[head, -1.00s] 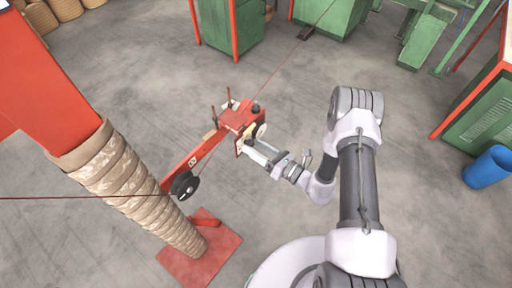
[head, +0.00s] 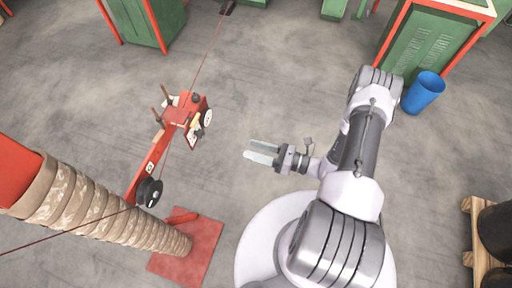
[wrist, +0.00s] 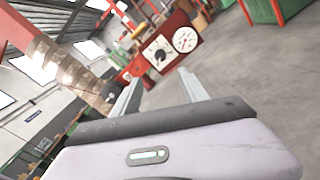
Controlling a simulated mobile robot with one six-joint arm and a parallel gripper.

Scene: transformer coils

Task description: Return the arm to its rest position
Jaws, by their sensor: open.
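My gripper (head: 262,152) is open and empty over the bare floor in the head view. Its two fingers point left, towards the red machine arm (head: 152,168), with a clear gap between them. In the wrist view my gripper (wrist: 158,92) shows two separate fingers with nothing between them.
A wrapped column (head: 90,205) stands on a red base plate (head: 205,250) at the lower left. A thin cable runs past the black pulley (head: 149,192). A blue bin (head: 423,92) and green cabinet (head: 430,45) stand upper right. A pallet (head: 470,240) is at right. Open floor surrounds my gripper.

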